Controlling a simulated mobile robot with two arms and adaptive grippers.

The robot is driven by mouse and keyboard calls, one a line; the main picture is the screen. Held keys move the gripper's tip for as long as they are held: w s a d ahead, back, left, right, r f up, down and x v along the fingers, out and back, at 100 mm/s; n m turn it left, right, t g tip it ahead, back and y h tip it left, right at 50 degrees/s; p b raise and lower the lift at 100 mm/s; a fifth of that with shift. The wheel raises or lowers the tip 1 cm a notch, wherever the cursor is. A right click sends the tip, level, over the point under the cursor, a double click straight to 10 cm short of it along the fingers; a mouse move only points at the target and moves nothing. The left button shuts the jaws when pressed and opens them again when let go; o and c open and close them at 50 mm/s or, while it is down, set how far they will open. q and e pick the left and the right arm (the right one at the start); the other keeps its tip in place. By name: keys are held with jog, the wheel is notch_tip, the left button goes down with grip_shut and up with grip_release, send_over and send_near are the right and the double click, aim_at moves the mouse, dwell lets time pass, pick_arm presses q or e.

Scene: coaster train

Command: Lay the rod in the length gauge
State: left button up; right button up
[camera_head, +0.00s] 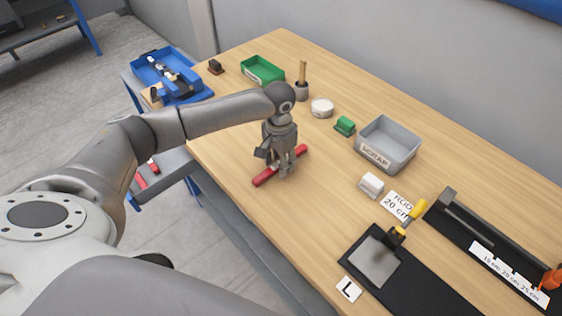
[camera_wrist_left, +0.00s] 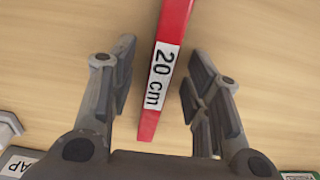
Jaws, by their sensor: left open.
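A red rod (camera_head: 265,177) lies on the wooden table under my left gripper (camera_head: 280,168). In the left wrist view the rod (camera_wrist_left: 174,25) runs between the two open fingers of the gripper (camera_wrist_left: 158,95), with a gap on each side. Its white label reads "20 cm". In the head view the gripper covers the rod's middle. The length gauge (camera_head: 461,214) is a long black base at the right, with a white scale strip and an orange part at its near end. A "ROD 20 cm" card (camera_head: 397,206) lies beside it. My right gripper is not in view.
A grey scrap bin (camera_head: 390,146), a white block (camera_head: 371,185), a green block (camera_head: 345,126) and a white round item (camera_head: 321,108) stand between rod and gauge or behind. A black fixture with a yellow handle (camera_head: 417,213) is at front right. A green tray (camera_head: 262,71) is at the back.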

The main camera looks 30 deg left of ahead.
pick_arm(q)
jog(key=shift+f, duration=0.15)
jog(key=shift+c, duration=0.2)
grip_shut()
jog(key=shift+w+r+b, duration=0.1)
jog(key=shift+r+b, duration=0.2)
jog(key=shift+r, duration=0.1)
notch_tip(320, 180, up, 2)
jog(key=shift+r+b, duration=0.15)
jog(key=shift+b, duration=0.4)
jog(key=s+r, duration=0.1)
jog(key=s+a+r, duration=0.1)
jog(key=r, duration=0.1)
jog(key=s+r, duration=0.2)
jog(key=shift+a+b, duration=0.3)
jog(key=shift+a, duration=0.1)
jog(key=s+a+r+b, duration=0.1)
jog(key=s+a+r, duration=0.2)
jog(key=s, duration=0.6)
notch_tip(320, 180, up, 2)
jog(key=shift+a+b, duration=0.2)
jog(key=shift+b, duration=0.15)
jog(key=shift+d, duration=0.1)
